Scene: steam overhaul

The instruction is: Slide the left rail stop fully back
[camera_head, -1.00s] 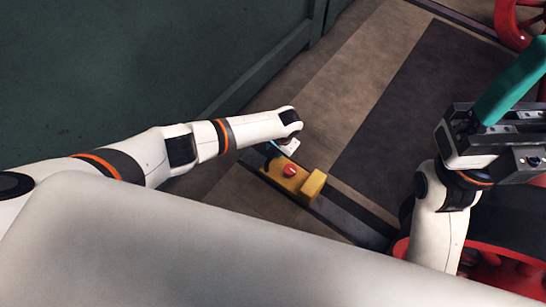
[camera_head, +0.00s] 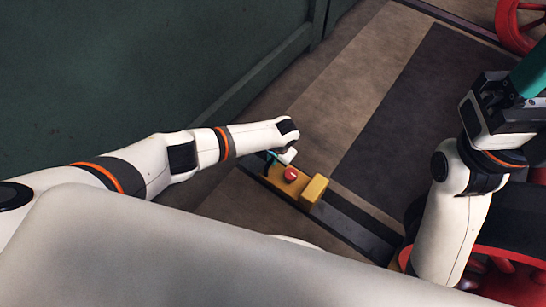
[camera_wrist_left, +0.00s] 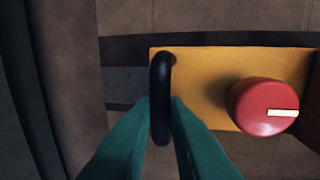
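The yellow rail stop (camera_head: 313,192) with a red knob (camera_head: 290,174) sits on a dark rail in the floor. In the left wrist view the stop (camera_wrist_left: 210,85) fills the right side, with the red knob (camera_wrist_left: 262,107) bearing a pale mark. A black loop handle (camera_wrist_left: 160,75) stands at its left end. My left gripper (camera_wrist_left: 162,108) has its teal fingers on either side of this handle, close against it. In the head view my left gripper (camera_head: 272,156) is at the stop's left end, partly hidden by the wrist. My right gripper (camera_head: 528,82) is at the right edge, its fingers cut off.
The dark rail (camera_head: 355,225) runs on to the lower right of the stop. A green wall (camera_head: 150,70) stands to the left. Red wheels show at the upper right (camera_head: 513,25) and lower right (camera_head: 520,270). Brown floor and a dark mat (camera_head: 410,120) lie beyond the rail.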

